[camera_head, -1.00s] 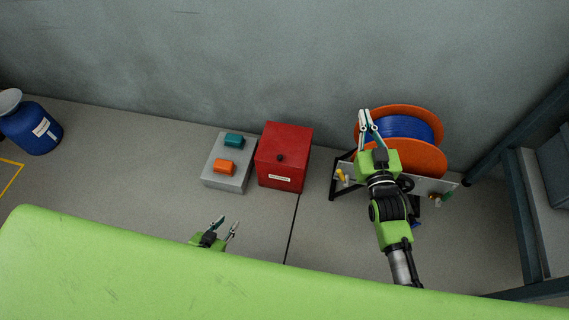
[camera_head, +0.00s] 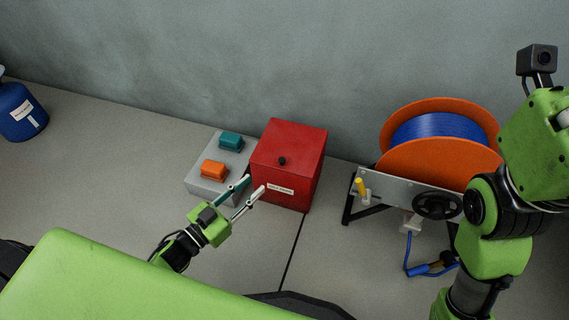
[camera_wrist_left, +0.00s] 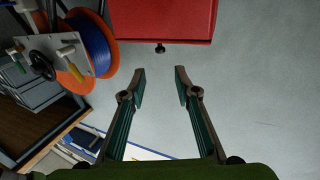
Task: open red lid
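The red box (camera_head: 287,185) stands against the wall in the head view. Its red lid (camera_head: 296,143) is shut and has a small black knob (camera_head: 282,161). In the left wrist view the red box (camera_wrist_left: 165,18) is at the top edge, with a black knob (camera_wrist_left: 160,48) below it. My left gripper (camera_head: 256,186) is open and empty, its fingertips near the box's front left side in the head view; I cannot tell whether they touch it. It also shows open in the wrist view (camera_wrist_left: 160,75). My right arm is at the right edge of the head view; its fingers are not in view.
A grey box (camera_head: 205,187) with a teal block (camera_head: 230,141) and an orange block (camera_head: 214,169) stands left of the red box. A cable reel (camera_head: 437,130) on a stand is at the right. A blue container (camera_head: 20,112) is far left. Floor between red box and reel is clear.

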